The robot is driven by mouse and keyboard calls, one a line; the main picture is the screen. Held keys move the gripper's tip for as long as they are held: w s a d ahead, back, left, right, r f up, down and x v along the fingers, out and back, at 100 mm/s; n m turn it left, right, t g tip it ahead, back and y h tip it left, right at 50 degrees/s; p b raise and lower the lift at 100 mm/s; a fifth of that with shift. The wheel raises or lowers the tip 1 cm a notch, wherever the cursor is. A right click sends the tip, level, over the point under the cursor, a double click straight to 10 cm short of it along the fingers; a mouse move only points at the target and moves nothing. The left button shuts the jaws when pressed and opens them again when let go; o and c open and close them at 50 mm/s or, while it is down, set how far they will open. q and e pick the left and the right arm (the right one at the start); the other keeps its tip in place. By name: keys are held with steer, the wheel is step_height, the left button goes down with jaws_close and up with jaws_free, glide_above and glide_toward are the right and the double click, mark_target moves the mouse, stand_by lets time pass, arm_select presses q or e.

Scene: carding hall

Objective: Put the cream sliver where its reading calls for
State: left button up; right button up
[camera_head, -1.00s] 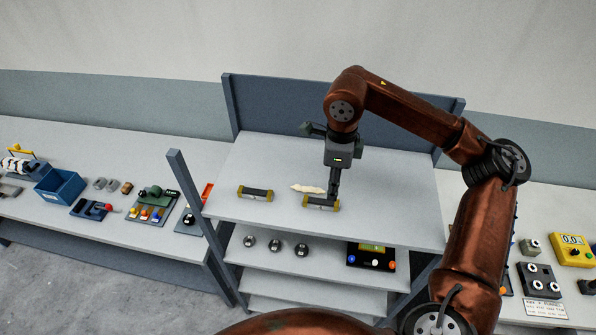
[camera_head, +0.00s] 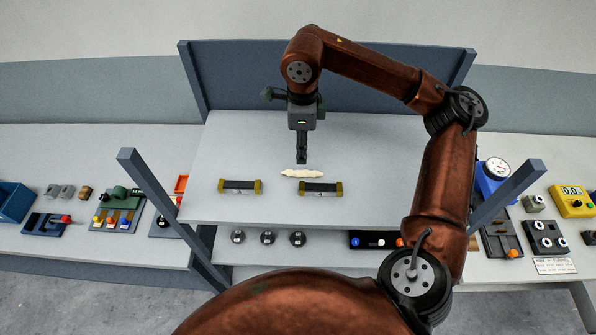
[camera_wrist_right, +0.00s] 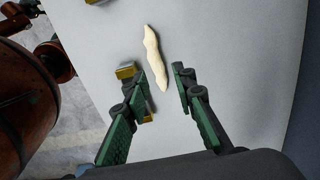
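The cream sliver (camera_head: 302,173) is a thin, lumpy pale strip. It lies on the top shelf just behind the right one of two dark bars with yellow ends. My right gripper (camera_head: 302,160) is above and just behind the sliver in the head view, pointing down. In the right wrist view, my right gripper (camera_wrist_right: 163,75) has its two green-and-black fingers apart, with nothing held. There the sliver (camera_wrist_right: 153,57) lies beyond the fingertips, its near end close to the gap between them. My left gripper is not in view.
The left bar (camera_head: 240,187) and right bar (camera_head: 320,189) lie near the front of the top shelf (camera_head: 380,195). Three dark round weights (camera_head: 268,238) sit on the shelf below. Left stands a blue bin (camera_head: 14,203); right, a yellow meter (camera_head: 572,201) and a dial gauge (camera_head: 495,170).

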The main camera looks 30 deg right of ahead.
mark_target(302, 171)
steer(key=shift+s+f+p, duration=0.2)
steer(key=shift+f+p, duration=0.05)
steer(key=shift+f, duration=0.35)
steer(key=shift+s+f+p, duration=0.2)
steer(key=shift+f, duration=0.75)
step_height(302, 171, down, 4)
steer(key=shift+r+p, duration=0.2)
steer(key=shift+p, duration=0.8)
steer(key=shift+f, duration=0.4)
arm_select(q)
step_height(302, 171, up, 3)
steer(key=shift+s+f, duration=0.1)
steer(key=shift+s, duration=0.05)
arm_select(e)
steer(key=shift+a, duration=0.1)
jaws_close()
